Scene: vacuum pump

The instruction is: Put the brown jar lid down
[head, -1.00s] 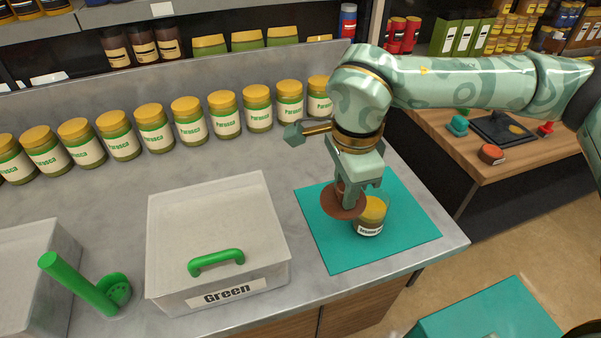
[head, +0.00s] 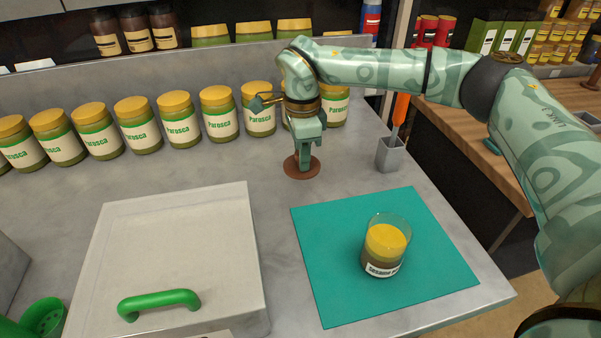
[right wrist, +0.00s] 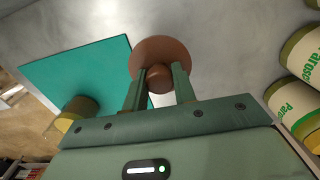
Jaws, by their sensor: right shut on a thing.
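The brown jar lid (head: 301,168) is a round disc with a knob, low at the counter behind the teal mat. I cannot tell for sure whether it touches the counter. My right gripper (head: 304,158) points down at it; in the right wrist view its fingers (right wrist: 158,86) are shut on the knob of the lid (right wrist: 160,55). The open glass jar (head: 385,245), with yellow and brown contents and a sesame label, stands on the teal mat (head: 330,285). It also shows in the right wrist view (right wrist: 78,110). My left gripper is not in view.
A row of yellow-lidded Parasca jars (head: 180,120) stands along the back, close behind my right gripper. A grey box with a green handle (head: 160,302) is at front left. A grey holder with an orange-handled tool (head: 389,155) stands right of the lid.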

